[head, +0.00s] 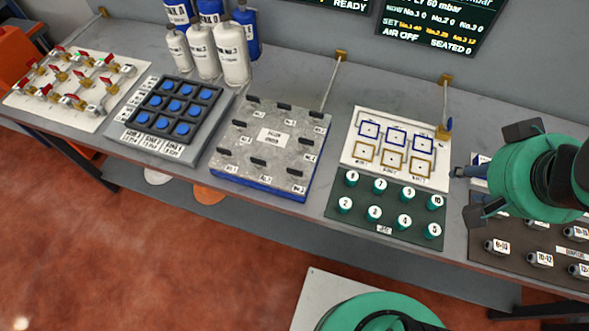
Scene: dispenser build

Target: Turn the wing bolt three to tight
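A grey metal plate (248,144) on a blue base lies on the bench left of centre. Several black wing-shaped bolts sit along its edges, with small labels that are hard to read. The label by the front right bolt (294,172) may read No.3, but I cannot be sure. How tight any bolt is cannot be told. My green wrist hides part of the bench there.
A white board with blue and yellow squares (350,150) and a green tray of numbered caps (340,212) lie between plate and gripper. Left are a blue-button panel (206,105) and red-handled valves (25,103). Bottles (233,58) stand behind. A thin rod (329,83) rises behind the plate.

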